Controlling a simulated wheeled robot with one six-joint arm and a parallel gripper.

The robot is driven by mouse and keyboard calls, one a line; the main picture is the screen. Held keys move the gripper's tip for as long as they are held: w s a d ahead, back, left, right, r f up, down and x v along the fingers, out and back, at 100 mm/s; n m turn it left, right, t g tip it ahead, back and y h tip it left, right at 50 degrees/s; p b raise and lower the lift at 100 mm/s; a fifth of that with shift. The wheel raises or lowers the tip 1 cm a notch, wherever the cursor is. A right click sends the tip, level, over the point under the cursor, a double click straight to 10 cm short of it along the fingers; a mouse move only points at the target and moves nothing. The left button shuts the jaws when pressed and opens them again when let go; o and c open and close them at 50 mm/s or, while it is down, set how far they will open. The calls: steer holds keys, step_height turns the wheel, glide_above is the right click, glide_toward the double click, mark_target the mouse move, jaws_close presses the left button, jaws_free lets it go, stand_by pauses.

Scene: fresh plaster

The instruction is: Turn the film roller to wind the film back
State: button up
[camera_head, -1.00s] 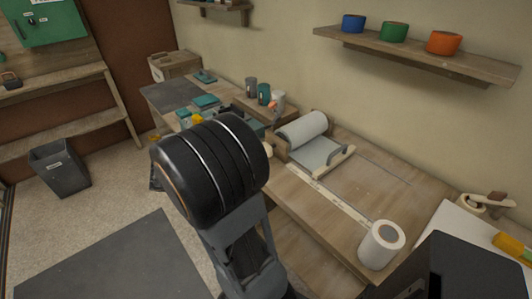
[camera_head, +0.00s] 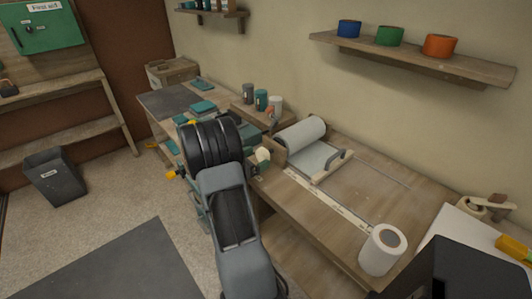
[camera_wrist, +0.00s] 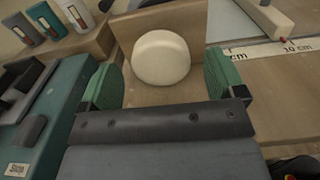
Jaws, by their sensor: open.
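The film roller (camera_head: 302,133), a pale grey roll, lies in a wooden holder on the bench. A grey film sheet (camera_head: 312,157) stretches from it to a wooden bar with a handle (camera_head: 333,165). A cream round knob (camera_head: 263,156) sits at the roller's near left end; in the wrist view the knob (camera_wrist: 161,58) stands out from a wooden panel. My gripper (camera_wrist: 160,80) is open, its green pads on either side of the knob with gaps showing. Nothing is held.
A teal box with a label (camera_wrist: 55,115) stands close left of my gripper. Cups (camera_head: 262,99) stand behind on a wooden block. A measuring strip (camera_head: 328,198) runs along the bench front, and a white roll (camera_head: 382,250) stands at the right. The bench beyond the bar is clear.

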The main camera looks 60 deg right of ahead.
steer(key=shift+x, duration=2.45)
steer(key=shift+c, duration=0.5)
steer(key=c, duration=0.8)
